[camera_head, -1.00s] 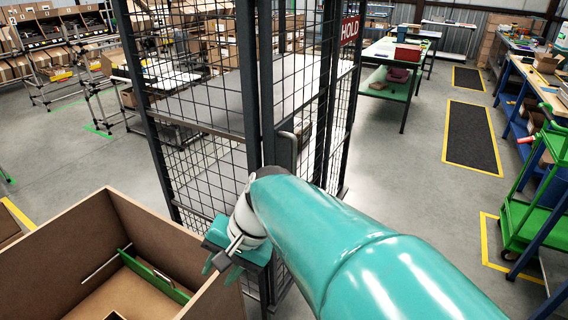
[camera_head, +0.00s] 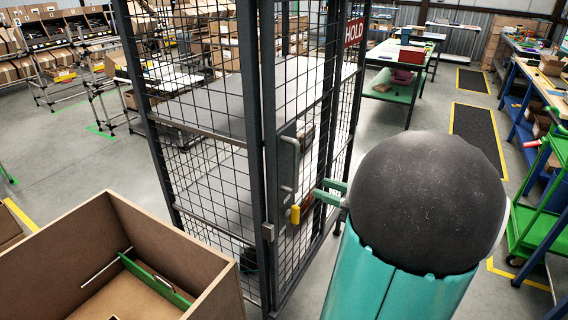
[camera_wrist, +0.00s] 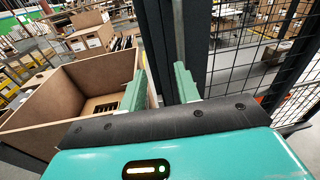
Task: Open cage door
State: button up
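The dark mesh cage (camera_head: 205,135) stands in the middle of the head view. A tall grey pull handle (camera_head: 290,165) is on its right-hand face, with a yellow piece (camera_head: 295,214) just below. The door on that face looks closed against the corner post. My gripper (camera_head: 318,190) has its green fingers pointing left toward the cage, near the handle. In the wrist view my gripper (camera_wrist: 162,82) has its fingers apart, with a dark post (camera_wrist: 160,40) and a light vertical bar, apparently the handle, beyond them. I cannot tell whether they touch the handle.
An open cardboard carton (camera_head: 130,270) with a green strip inside stands at lower left, close to the cage; it also shows in the wrist view (camera_wrist: 85,85). A green cart (camera_head: 535,200) is at right. A red HOLD sign (camera_head: 353,32) hangs on the cage.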

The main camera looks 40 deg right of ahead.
jog(key=s+d+m+h, duration=0.1)
jog(key=d+m, duration=0.1)
jog(key=d, duration=0.1)
send_over(296, 188)
jog(key=shift+w+d+t, duration=0.25)
jog(key=shift+w+t, duration=0.05)
jog(key=shift+t, duration=0.1)
grip_shut()
